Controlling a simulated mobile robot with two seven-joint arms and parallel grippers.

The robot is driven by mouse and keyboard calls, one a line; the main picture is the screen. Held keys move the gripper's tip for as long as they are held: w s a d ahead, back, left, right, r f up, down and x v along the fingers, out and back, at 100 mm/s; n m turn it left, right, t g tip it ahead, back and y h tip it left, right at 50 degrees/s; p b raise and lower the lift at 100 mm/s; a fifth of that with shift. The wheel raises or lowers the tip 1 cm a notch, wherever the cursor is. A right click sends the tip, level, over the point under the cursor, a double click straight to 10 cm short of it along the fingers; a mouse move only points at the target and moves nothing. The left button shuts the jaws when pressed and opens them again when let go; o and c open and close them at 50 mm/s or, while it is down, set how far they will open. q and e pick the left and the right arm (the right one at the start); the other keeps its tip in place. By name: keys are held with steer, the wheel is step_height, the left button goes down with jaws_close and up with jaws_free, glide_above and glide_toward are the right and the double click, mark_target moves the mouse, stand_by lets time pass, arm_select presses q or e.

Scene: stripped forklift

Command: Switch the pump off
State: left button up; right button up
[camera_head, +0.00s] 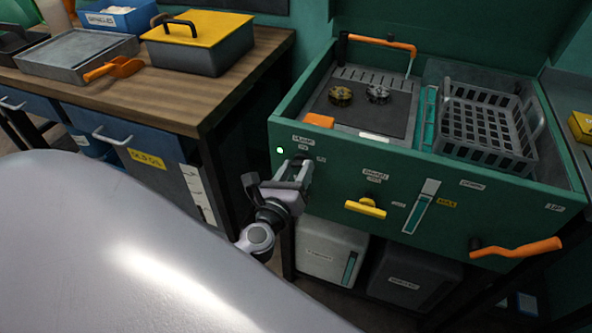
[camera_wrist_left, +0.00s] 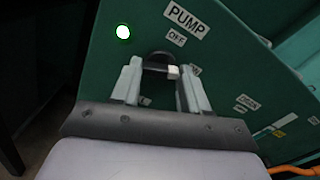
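The pump switch (camera_wrist_left: 160,66) is on the green front panel (camera_head: 335,165) under the PUMP label (camera_wrist_left: 187,19). It has a dark round base and a lever with a white tip (camera_wrist_left: 173,72). The tip points right, towards a partly hidden label; the OFF label (camera_wrist_left: 176,38) is above it. A round lamp (camera_wrist_left: 123,32) left of the labels glows whitish green; it also shows in the head view (camera_head: 280,151). My left gripper (camera_head: 297,168) is at the panel, open, its fingers either side of the switch in the left wrist view (camera_wrist_left: 160,80). Contact cannot be told. My right gripper is not in view.
A yellow handle (camera_head: 366,208) and an orange handle (camera_head: 515,248) stick out from the panel. The washer's basin holds a grey basket (camera_head: 490,125) and metal parts. A wooden bench (camera_head: 165,96) with a yellow-lidded box (camera_head: 198,45) stands left.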

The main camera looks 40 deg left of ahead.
arm_select(q)
steer(key=n+b, duration=0.1)
steer(key=n, duration=0.1)
steer(key=shift+f+n+b, duration=0.15)
steer(key=shift+n+b, duration=0.2)
steer(key=shift+n, duration=0.05)
steer(key=n+b, duration=0.1)
steer(key=n, duration=0.1)
steer(key=shift+n, duration=0.4)
steer(key=shift+n+b, duration=0.5)
steer(key=shift+n, duration=0.4)
steer(key=n+b, duration=0.1)
steer(key=n, duration=0.2)
steer(key=shift+n, duration=1.7)
